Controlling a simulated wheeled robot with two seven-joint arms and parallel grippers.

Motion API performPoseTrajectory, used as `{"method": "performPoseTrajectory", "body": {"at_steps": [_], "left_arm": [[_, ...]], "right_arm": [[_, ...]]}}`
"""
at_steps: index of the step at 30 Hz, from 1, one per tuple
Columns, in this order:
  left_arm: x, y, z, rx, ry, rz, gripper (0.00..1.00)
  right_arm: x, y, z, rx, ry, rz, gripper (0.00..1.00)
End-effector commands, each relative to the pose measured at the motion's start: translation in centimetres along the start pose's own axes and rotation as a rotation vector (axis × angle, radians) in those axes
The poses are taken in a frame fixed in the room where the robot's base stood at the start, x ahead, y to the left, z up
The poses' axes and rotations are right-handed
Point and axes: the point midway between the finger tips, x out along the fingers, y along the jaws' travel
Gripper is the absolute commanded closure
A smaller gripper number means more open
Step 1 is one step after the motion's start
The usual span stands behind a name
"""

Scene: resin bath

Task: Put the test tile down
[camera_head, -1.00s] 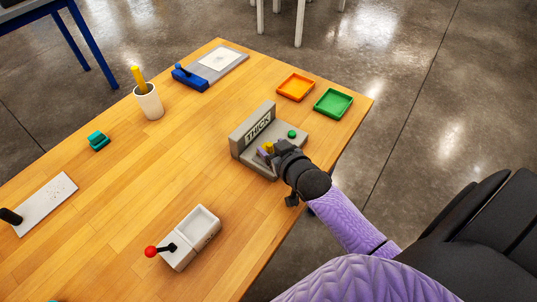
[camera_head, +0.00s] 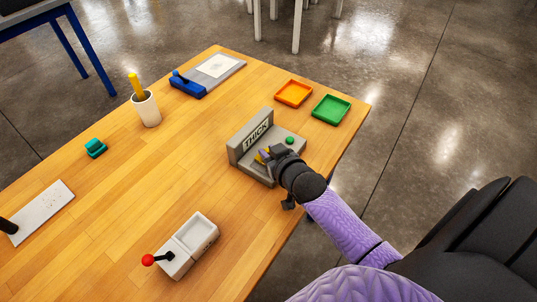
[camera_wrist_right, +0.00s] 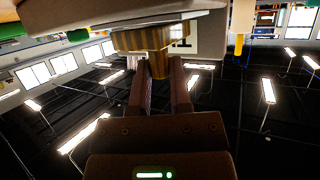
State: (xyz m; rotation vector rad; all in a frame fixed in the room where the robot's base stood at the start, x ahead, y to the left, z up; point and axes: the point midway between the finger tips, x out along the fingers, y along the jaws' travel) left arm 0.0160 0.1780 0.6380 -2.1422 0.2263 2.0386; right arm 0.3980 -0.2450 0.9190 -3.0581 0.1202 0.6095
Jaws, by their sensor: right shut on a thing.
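My right gripper (camera_head: 270,156) is at the grey stand (camera_head: 234,152) with an upright plate marked THICK. It is shut on a small yellow-gold piece (camera_wrist_right: 158,64), which shows between its two fingers in the right wrist view. The piece has a narrow stem below a wider striped part. In the head view only a bit of yellow shows at the stand's base, in front of the upright plate; the gripper hides the rest. I cannot tell whether the piece touches the base. No separate tile can be made out there. My left gripper is not in view.
A green button (camera_head: 290,140) is on the stand's base. Orange (camera_head: 293,94) and green (camera_head: 331,109) trays lie behind it at the table's right edge. A white box with a red-knobbed lever (camera_head: 147,260) stands in front. The wooden table's middle (camera_head: 160,170) is clear.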

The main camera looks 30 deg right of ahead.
Motion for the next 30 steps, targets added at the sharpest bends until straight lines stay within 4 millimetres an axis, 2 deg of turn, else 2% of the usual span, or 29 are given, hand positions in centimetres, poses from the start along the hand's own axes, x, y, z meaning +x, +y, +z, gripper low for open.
{"method": "performPoseTrajectory", "body": {"at_steps": [6,9,12,17,20,23,27,30], "left_arm": [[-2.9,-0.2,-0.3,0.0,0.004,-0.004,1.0],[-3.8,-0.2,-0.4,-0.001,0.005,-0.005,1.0],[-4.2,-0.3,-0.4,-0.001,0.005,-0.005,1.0],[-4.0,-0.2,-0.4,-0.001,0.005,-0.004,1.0],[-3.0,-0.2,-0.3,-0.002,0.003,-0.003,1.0],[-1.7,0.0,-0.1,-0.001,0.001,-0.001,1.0],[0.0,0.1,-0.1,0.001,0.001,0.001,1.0],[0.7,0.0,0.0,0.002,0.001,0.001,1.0]], "right_arm": [[-2.2,0.0,-5.4,-0.001,0.007,0.0,1.0],[-3.1,0.0,-7.5,-0.001,0.005,0.0,1.0],[-3.6,0.0,-8.8,-0.001,0.003,0.001,1.0],[-3.7,-0.5,-9.8,0.0,0.004,-0.004,1.0],[-3.5,-2.6,-12.0,-0.001,0.006,-0.025,1.0],[-4.4,-5.5,-15.7,-0.008,0.008,-0.049,1.0],[-7.9,-8.9,-20.2,-0.021,0.012,-0.07,1.0],[-10.6,-10.2,-21.8,-0.027,0.012,-0.074,1.0]]}}
